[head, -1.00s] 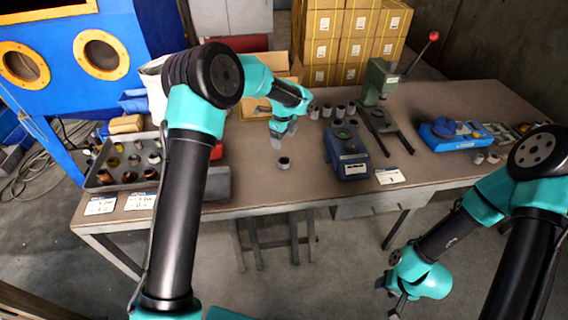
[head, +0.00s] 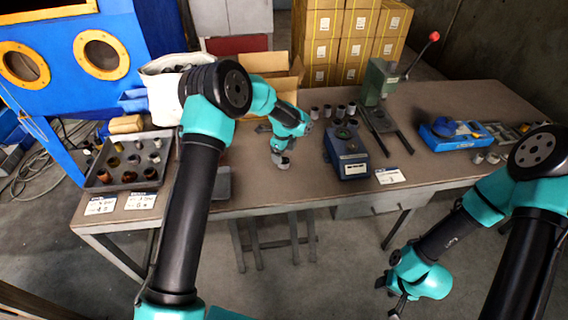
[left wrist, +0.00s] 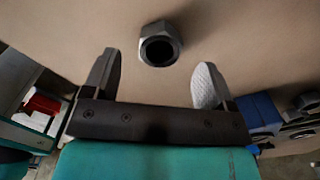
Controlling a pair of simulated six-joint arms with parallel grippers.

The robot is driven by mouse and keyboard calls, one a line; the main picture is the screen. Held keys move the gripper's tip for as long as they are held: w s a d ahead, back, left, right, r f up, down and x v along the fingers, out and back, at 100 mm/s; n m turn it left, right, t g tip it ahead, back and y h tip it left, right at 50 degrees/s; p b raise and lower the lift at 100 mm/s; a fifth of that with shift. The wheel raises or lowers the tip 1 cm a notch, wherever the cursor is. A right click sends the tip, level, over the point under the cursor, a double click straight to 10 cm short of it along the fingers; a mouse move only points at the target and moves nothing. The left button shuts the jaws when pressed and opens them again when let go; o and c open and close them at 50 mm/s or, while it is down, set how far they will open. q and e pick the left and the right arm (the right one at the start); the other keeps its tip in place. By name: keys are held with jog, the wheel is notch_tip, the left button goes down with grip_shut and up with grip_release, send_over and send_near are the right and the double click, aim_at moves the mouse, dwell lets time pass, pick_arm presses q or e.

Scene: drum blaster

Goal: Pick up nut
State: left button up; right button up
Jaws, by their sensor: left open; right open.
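A dark grey metal hex nut (left wrist: 156,31) with a round hole lies on the brown tabletop in the left wrist view. My left gripper (left wrist: 157,78) is open, with its two fingers apart. The nut appears just beyond the fingertips, roughly midway between them, with no visible contact. In the head view, my left gripper (head: 281,161) points down over the table at the nut's spot and mostly hides it. My right gripper (head: 394,296) is open and empty, hanging in front of the table's front edge.
A blue-grey box device (head: 348,168) stands just right of my left gripper. Several nuts (head: 340,111) stand behind it. A green press (head: 380,85) is at the back. A metal tray (head: 115,178) with small parts lies left, partly beside my arm.

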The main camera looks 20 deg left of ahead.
aim_at(284, 159)
pick_arm(q)
jog(key=shift+f, duration=1.95)
jog(key=shift+c, duration=0.4)
jog(key=c, duration=1)
